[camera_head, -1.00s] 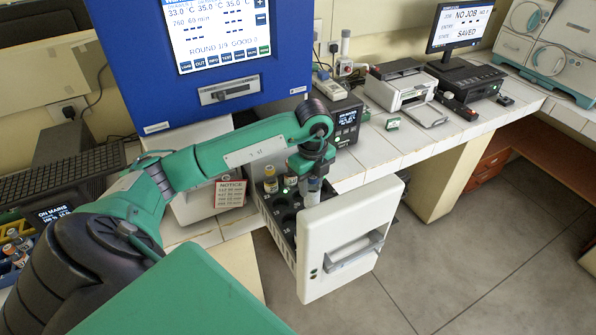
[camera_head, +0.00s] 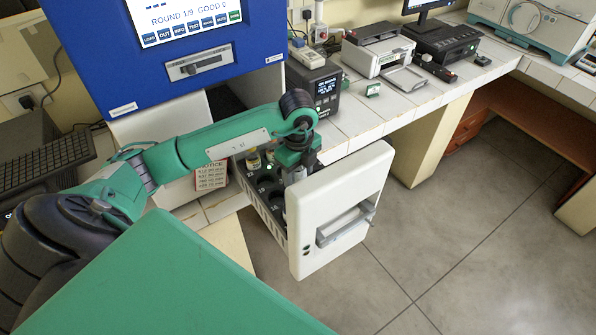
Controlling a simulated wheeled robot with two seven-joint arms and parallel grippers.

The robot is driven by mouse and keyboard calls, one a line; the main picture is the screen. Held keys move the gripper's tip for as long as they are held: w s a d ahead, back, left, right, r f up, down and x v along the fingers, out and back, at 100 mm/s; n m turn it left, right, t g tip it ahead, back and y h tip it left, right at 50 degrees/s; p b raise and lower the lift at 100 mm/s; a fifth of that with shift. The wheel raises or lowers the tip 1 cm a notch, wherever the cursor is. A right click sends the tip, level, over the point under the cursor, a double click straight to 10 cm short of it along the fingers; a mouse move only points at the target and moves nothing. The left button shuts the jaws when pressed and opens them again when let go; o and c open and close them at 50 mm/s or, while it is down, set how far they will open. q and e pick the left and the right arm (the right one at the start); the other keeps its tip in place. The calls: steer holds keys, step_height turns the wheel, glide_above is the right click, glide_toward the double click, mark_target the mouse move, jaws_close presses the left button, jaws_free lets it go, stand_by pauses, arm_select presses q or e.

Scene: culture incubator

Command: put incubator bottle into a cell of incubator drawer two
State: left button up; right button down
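The incubator drawer (camera_head: 262,207) is pulled out below the blue incubator, with its white front panel (camera_head: 345,190) to the right. My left gripper (camera_head: 296,172) points down into the drawer just behind the front panel. It is shut on an incubator bottle (camera_head: 293,178), mostly hidden by the gripper and panel; I cannot tell whether its base touches a cell floor. My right gripper is not in view. No drawer number is readable.
The blue incubator (camera_head: 75,60) stands behind my arm. A notice card (camera_head: 211,176) stands left of the drawer. A dark device with a display (camera_head: 326,88) and a printer (camera_head: 376,50) stand on the tiled bench. The floor right of the drawer is clear.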

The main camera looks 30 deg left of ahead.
arm_select(q)
steer(key=shift+s+a+f, duration=0.1)
steer(key=shift+s+f, duration=0.05)
steer(key=shift+f, duration=0.3)
steer(key=shift+a+r, duration=0.1)
steer(key=shift+r+b, duration=0.35)
steer(key=r, duration=0.1)
steer(key=r+b, duration=0.1)
steer(key=r, duration=0.3)
steer(key=shift+w+b, duration=0.35)
steer(key=shift+b, duration=0.05)
step_height(320, 180, up, 5)
steer(key=shift+s+f, duration=0.1)
steer(key=shift+r, duration=0.9)
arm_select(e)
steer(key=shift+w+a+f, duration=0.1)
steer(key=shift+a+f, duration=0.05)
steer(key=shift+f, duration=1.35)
